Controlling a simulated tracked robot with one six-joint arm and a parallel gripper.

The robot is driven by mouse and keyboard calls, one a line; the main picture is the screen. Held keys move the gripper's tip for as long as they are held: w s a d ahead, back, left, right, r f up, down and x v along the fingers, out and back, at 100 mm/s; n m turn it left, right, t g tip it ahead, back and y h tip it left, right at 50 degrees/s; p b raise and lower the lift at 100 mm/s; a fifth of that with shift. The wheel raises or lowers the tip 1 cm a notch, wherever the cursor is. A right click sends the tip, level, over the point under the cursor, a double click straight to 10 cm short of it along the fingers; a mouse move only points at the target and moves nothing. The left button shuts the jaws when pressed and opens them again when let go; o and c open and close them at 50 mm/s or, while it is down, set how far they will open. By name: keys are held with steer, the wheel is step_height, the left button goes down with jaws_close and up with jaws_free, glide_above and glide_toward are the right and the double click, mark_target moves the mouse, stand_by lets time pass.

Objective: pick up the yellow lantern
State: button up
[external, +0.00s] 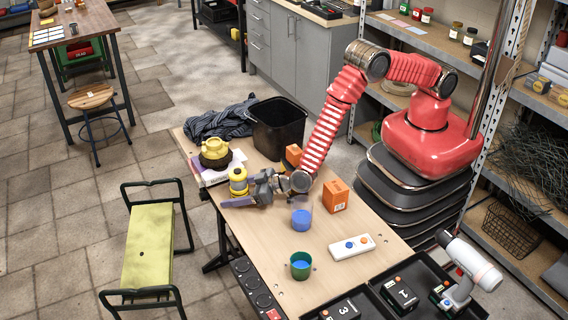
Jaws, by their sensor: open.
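The yellow lantern (238,181) stands upright near the far left edge of the wooden workbench (270,230). It has a yellow top and base with a paler middle. My gripper (247,189) is low over the bench, pointing left, with its jaws open. It is right at the lantern's right side, and one finger shows in front of the lantern's lower part. I cannot tell whether the fingers touch the lantern or how far they reach around it; the far finger is partly hidden.
A black bin (278,128) stands beyond. Orange boxes (335,196), a blue-filled cup (301,215), a green cup (300,265) and a white button panel (352,246) lie nearer. The middle front-left bench is clear.

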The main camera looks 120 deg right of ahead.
steer(key=shift+x, duration=0.85)
steer(key=c, duration=1.3)
steer(key=shift+r, duration=0.1)
steer(key=shift+r, duration=5)
